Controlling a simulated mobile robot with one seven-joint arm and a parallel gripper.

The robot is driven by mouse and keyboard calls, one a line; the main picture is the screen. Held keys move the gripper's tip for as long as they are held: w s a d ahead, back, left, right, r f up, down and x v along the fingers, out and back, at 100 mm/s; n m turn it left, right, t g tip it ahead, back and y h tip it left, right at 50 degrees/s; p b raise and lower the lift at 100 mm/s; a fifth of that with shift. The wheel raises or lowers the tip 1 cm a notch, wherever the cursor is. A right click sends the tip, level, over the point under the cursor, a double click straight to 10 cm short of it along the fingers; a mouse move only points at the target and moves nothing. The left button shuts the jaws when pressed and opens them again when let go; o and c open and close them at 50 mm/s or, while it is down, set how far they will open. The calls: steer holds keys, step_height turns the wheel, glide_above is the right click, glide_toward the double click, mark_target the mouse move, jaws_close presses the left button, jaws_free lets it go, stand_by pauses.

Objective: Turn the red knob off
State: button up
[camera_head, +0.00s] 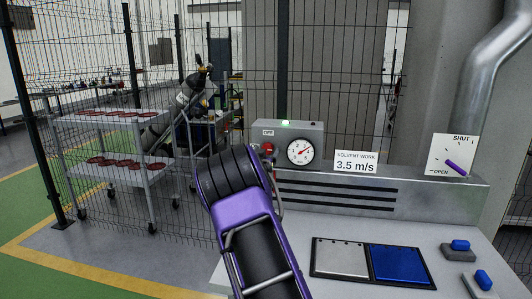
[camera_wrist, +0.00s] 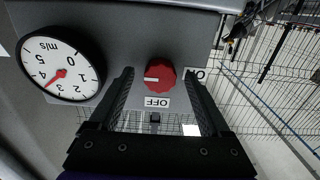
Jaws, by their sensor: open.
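The red knob (camera_wrist: 160,76) sits on the grey control box. A white mark shows on the left side of its face in the wrist view. An OFF label (camera_wrist: 157,102) is below the knob there, and a partly hidden ON label (camera_wrist: 196,73) is to its right. My gripper (camera_wrist: 158,84) is open, with one finger on each side of the knob and visible gaps to it. I cannot tell how far the fingertips are from the panel. The knob also shows in the head view (camera_head: 267,148), just beyond my arm, which hides the fingers.
A dial gauge (camera_head: 300,151) is beside the knob, its needle off zero. A green lamp (camera_head: 286,123) is lit on the box. The bench holds a grey and a blue panel (camera_head: 400,264). A SHUT/OPEN lever (camera_head: 457,167) is at right. Wire fencing stands behind.

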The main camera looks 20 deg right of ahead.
jaws_close()
steer(key=shift+n, duration=0.3)
steer(key=n+p, duration=0.1)
steer(key=n, duration=0.3)
steer(key=n+p, duration=0.1)
steer(key=n, duration=0.3)
steer(key=shift+n, duration=0.4)
steer(key=n+b, duration=0.1)
steer(key=n, duration=0.4)
steer(key=shift+f+b, duration=0.1)
steer(key=shift+b, duration=0.2)
steer(key=shift+n+b, duration=0.8)
steer(key=shift+n, duration=0.9)
